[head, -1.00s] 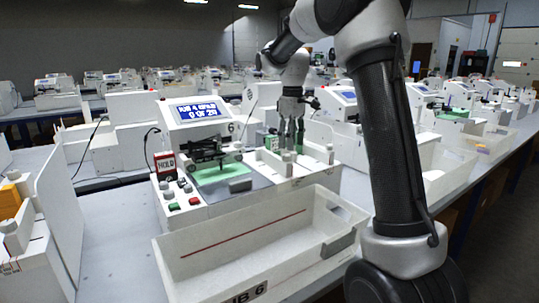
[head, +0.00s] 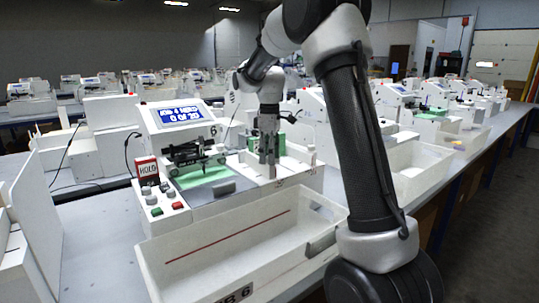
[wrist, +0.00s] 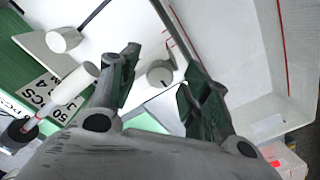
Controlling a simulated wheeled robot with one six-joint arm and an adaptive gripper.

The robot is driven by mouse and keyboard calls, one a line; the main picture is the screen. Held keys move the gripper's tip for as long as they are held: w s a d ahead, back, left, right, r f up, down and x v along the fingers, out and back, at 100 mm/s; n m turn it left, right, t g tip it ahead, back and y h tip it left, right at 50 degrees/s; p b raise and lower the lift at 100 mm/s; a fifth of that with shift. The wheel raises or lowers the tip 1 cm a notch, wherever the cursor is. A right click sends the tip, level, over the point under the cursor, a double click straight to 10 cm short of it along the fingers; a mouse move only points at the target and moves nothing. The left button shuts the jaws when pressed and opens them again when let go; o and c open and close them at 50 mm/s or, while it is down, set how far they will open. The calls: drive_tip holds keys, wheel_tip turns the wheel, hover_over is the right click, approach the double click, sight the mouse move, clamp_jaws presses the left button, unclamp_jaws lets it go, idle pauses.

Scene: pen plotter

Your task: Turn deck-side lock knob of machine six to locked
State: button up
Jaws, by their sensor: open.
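Machine six (head: 205,133) stands on the bench, with a lit display and a "6" beside it. My gripper (head: 267,172) points down over the white ledge right of its green deck (head: 203,176). In the wrist view a round pale lock knob (wrist: 160,74) with a short dark mark shows between my gripper's (wrist: 160,68) open fingers. I cannot tell whether either finger touches it. In the head view my fingers hide this knob.
A white bin (head: 195,262) with a red line sits in front of the machine. A red "HOLD" card (head: 147,170) and several buttons are at its left front. In the wrist view a white cylinder (wrist: 76,82) lies close beside the left finger. More machines line the bench.

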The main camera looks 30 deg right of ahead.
drive_tip(key=c, duration=1.1)
drive_tip(key=shift+o, duration=0.2)
drive_tip(key=shift+m, duration=0.5)
drive_tip(key=m, duration=0.3)
drive_tip(key=shift+m, duration=0.4)
drive_tip(key=m, duration=0.9)
drive_tip(key=shift+m, duration=2)
